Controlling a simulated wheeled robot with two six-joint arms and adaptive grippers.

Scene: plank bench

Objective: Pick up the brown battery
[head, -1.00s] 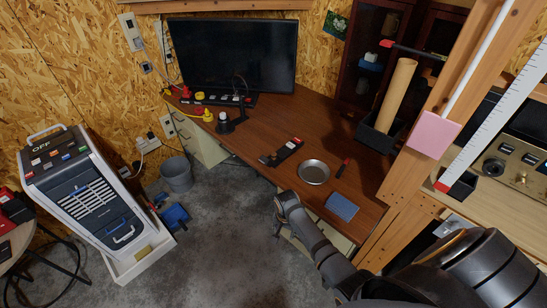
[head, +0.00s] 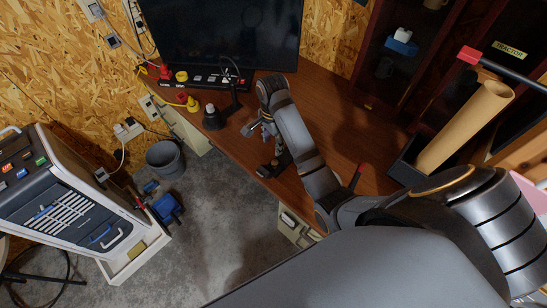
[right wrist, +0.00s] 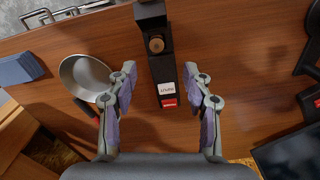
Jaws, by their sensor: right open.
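A small round brown item (right wrist: 155,44), seen end-on and seemingly the brown battery, sits in the far part of a narrow black tray (right wrist: 163,70) in the right wrist view. The tray also holds a white labelled block (right wrist: 166,88) and a red one (right wrist: 169,102). My right gripper (right wrist: 160,80) is open and empty, its fingers on either side of the tray's line, with the brown item beyond the tips. In the head view, the right gripper (head: 264,140) hangs over the desk by the tray (head: 270,169), which it and my arm partly hide. My left gripper is not in view.
In the head view, a monitor (head: 220,35), power strip (head: 205,80) and black lamp-like stand (head: 214,118) stand behind the gripper.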

